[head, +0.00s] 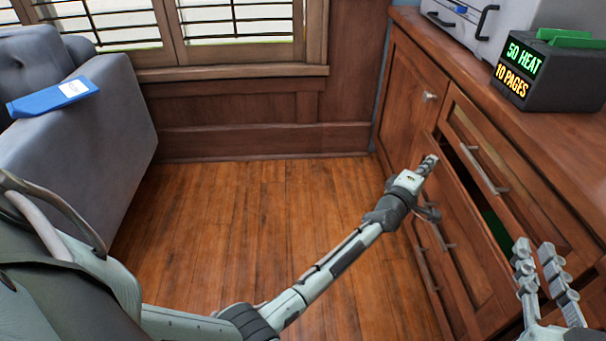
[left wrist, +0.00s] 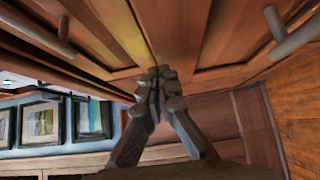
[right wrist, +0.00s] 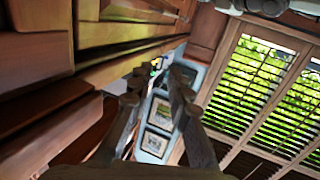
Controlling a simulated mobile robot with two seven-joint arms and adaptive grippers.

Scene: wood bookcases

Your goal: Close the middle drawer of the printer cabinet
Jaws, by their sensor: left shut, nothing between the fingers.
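The printer cabinet (head: 403,95) is reddish wood and runs along the right side in the head view. Its middle drawer (head: 470,240) stands partly pulled out, with a dark gap behind its top edge and something green (head: 497,228) inside. My left gripper (head: 430,160) is shut and empty, close to the far top corner of that drawer front; I cannot tell whether it touches. In the left wrist view its joined fingertips (left wrist: 160,82) lie before wood panels. My right gripper (head: 535,250) is open and empty, near the cabinet at the lower right. Its spread fingers also show in the right wrist view (right wrist: 155,82).
An upper drawer handle (head: 487,172) sticks out above the gap. A dark box with lit text (head: 550,75) and a grey printer (head: 480,25) stand on the cabinet top. A grey armchair (head: 90,130) holding a blue item (head: 50,98) is at left. The wooden floor (head: 240,220) between is clear.

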